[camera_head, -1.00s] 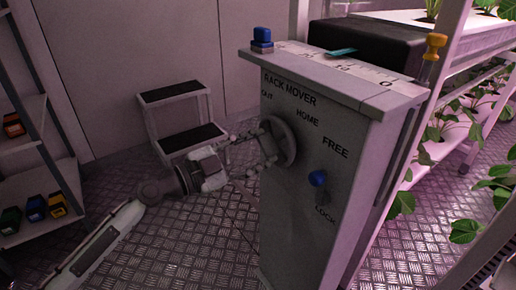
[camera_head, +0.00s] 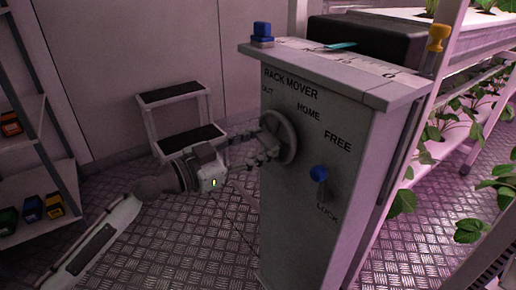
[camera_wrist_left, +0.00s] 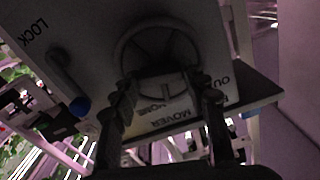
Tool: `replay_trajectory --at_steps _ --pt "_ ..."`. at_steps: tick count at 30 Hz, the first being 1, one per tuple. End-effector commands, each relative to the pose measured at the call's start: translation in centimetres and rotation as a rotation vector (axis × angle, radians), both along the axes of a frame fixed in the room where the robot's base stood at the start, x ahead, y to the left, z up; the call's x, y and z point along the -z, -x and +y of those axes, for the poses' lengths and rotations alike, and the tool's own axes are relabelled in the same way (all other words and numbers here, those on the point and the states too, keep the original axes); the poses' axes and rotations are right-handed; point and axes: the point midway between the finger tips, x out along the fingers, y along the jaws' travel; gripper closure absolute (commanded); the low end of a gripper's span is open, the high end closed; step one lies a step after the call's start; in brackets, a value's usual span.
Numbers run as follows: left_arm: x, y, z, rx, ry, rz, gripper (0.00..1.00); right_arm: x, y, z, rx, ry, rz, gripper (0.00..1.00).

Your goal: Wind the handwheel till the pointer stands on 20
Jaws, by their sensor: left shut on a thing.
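The grey handwheel (camera_head: 281,136) stands on the left face of the rack mover cabinet (camera_head: 300,215). It also shows in the left wrist view (camera_wrist_left: 160,27). The exact contact is dark. The teal pointer (camera_head: 340,46) lies at the scale (camera_head: 362,65) on the cabinet top, towards the back edge. The scale figures are too faint to read against it. My right gripper is not in view.
A blue-knobbed lever (camera_head: 319,174) sits between FREE and LOCK, nearer FREE. A blue block (camera_head: 262,34) and a yellow knob (camera_head: 438,38) are at the cabinet top. A step stool (camera_head: 180,93) stands behind my arm. Plant racks (camera_head: 470,60) are at right.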

Motion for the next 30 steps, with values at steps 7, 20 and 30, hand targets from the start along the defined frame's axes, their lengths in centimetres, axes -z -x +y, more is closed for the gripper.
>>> replay_trajectory --at_steps 7,20,30 --pt "0.1 0.0 0.0 0.001 0.135 0.190 0.84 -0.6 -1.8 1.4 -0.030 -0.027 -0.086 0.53" --pt "-0.1 0.0 0.0 0.000 0.377 0.522 0.84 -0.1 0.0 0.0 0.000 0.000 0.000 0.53" --pt "-0.2 0.0 0.0 0.000 0.569 0.784 0.84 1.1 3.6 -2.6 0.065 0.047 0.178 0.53"
